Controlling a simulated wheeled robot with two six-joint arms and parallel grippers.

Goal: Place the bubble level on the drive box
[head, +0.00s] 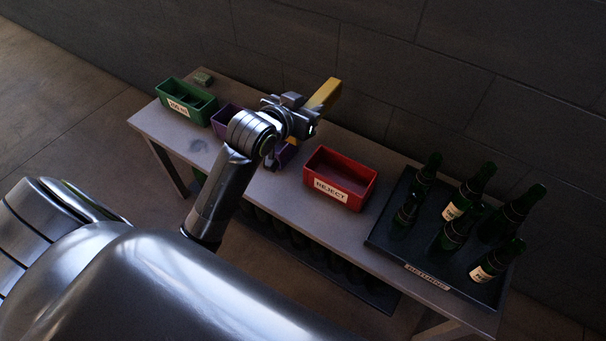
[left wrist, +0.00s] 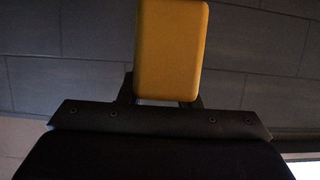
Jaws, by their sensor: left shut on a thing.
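A yellow bar, which looks like the bubble level (head: 325,95), sticks up and to the right from my left gripper (head: 306,112) above the back of the table. My left gripper is shut on it. In the left wrist view the yellow block (left wrist: 172,48) stands between the dark fingers (left wrist: 168,101), with only the wall behind it. No thing in view is clearly the drive box. My right gripper is not in view.
The grey table (head: 262,207) carries a green bin (head: 187,103), a small green block (head: 203,78), a partly hidden purple bin (head: 225,122) and a red REJECT bin (head: 340,178). A dark tray (head: 388,238) at right holds several green bottles (head: 452,235). A dark wall stands behind.

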